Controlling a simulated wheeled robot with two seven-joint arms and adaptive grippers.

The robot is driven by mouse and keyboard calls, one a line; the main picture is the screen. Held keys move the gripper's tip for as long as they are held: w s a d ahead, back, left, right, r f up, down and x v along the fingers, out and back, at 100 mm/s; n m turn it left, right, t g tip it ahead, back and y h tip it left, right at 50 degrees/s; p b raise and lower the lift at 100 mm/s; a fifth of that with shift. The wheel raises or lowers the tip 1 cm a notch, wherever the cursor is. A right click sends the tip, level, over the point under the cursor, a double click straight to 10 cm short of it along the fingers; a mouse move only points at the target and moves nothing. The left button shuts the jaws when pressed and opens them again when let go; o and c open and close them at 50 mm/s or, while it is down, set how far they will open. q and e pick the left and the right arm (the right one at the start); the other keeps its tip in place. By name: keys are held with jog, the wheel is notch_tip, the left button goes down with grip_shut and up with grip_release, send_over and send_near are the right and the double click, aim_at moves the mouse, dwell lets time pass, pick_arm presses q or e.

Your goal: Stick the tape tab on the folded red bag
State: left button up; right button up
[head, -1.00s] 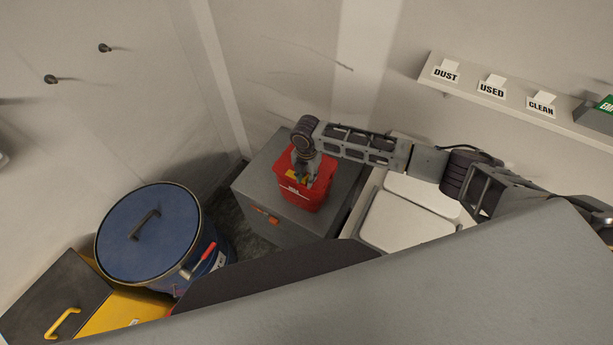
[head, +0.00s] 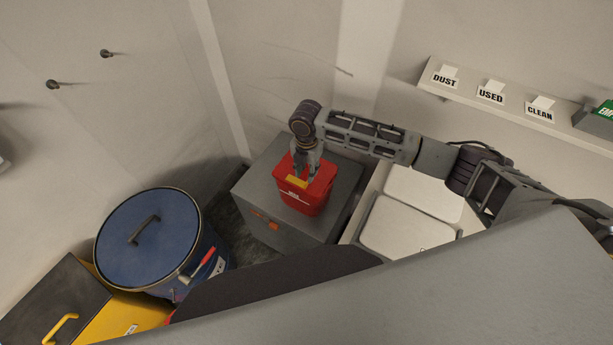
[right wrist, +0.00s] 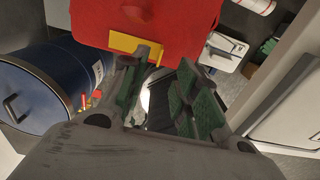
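The folded red bag (head: 306,200) stands on the grey box in the head view. It also fills the top of the right wrist view (right wrist: 185,20). The yellow tape tab (head: 297,182) lies against the bag's upper front edge; it also shows in the right wrist view (right wrist: 125,42), partly behind a fingertip. My right gripper (head: 306,174) is right above the bag, pointing down. In the right wrist view its green-padded fingers (right wrist: 160,90) are apart with nothing between them. Whether a fingertip still touches the tab I cannot tell. My left gripper is out of view.
The grey box (head: 258,188) has an orange latch. A blue lidded drum (head: 135,250) and a yellow bin (head: 100,318) stand at left. White lids (head: 405,228) lie right of the box. A labelled shelf (head: 510,105) runs along the right wall.

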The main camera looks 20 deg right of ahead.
jog(key=shift+r, duration=2.6)
